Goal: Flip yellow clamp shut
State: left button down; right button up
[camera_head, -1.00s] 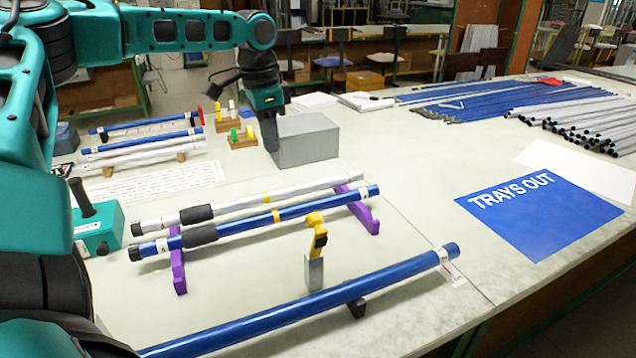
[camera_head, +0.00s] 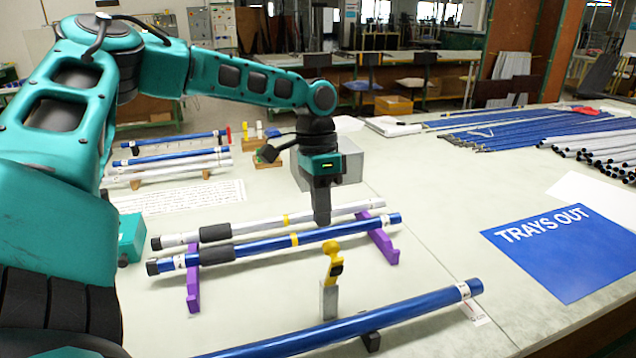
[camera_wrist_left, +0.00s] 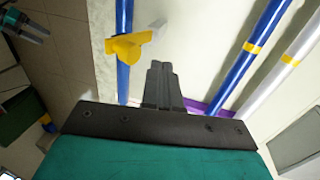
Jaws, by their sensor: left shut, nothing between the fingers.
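The yellow clamp (camera_head: 333,262) stands up on top of a grey metal post (camera_head: 328,300), between the front blue rod and the rods on the purple rack. It also shows in the left wrist view (camera_wrist_left: 127,46), beside a blue rod. My left gripper (camera_head: 322,218) points down above the racked rods, behind and above the clamp, and is apart from it. Its fingers (camera_wrist_left: 160,72) are shut and empty in the left wrist view.
A blue rod (camera_head: 400,310) lies along the table front on a black support. A white rod and a blue rod (camera_head: 340,232) rest on purple stands (camera_head: 380,242). A grey box (camera_head: 350,160) stands behind. The blue TRAYS OUT mat (camera_head: 560,255) lies at right.

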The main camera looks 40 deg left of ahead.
aim_at(330, 266)
pick_arm(q)
jog(key=shift+s+d+f, duration=0.2)
jog(key=shift+s+d, duration=0.1)
jog(key=shift+d, duration=0.25)
jog(key=shift+s+d+f, duration=0.15)
jog(key=shift+s+d, duration=0.15)
jog(key=shift+d, duration=0.25)
